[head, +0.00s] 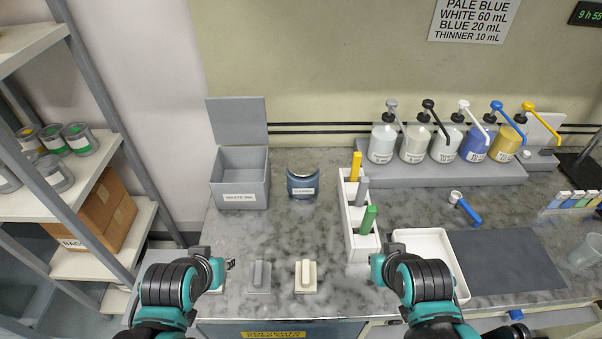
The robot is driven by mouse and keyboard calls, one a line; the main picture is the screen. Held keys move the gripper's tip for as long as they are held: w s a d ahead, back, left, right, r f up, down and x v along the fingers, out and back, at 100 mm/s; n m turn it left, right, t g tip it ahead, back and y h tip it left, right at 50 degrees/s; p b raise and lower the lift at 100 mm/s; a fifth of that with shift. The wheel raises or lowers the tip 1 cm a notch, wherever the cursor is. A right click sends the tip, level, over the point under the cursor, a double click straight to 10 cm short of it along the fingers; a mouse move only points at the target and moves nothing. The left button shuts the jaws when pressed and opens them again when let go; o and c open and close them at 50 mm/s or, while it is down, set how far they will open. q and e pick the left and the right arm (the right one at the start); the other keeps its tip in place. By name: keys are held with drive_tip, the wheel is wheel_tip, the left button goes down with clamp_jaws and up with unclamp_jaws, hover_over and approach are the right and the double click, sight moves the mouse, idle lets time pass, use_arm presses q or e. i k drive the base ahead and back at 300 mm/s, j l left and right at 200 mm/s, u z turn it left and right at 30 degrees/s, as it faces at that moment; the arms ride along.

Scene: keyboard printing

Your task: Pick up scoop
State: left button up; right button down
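A small blue-handled tool with a round white head, which looks like the scoop (466,210), lies on the grey stone counter right of the middle. Its white end points up and left, its blue handle down and right. My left gripper (230,265) is at the front left of the counter, beside a pale block, far from the scoop. My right gripper (376,258) is at the front, left of the white tray and below-left of the scoop, apart from it. My forearms largely hide both grippers, so their fingers are hard to make out.
A white tray (462,291) and a dark mat (508,262) lie in front of the scoop. A white rack (352,226) holds yellow, grey and green handled tools. Pump bottles (476,142) stand on a grey riser behind. A waste bin (240,182) stands left. Counter around the scoop is clear.

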sight(454, 198)
drive_tip(key=l, duration=1.4)
drive_tip(key=i+l, duration=0.1)
drive_tip(key=l, duration=0.45)
drive_tip(key=i+l, duration=0.15)
drive_tip(key=l, duration=0.35)
drive_tip(key=i+l, duration=0.1)
drive_tip(key=l, duration=0.45)
drive_tip(key=i+l, duration=0.1)
drive_tip(key=l, duration=0.4)
drive_tip(key=u, duration=0.05)
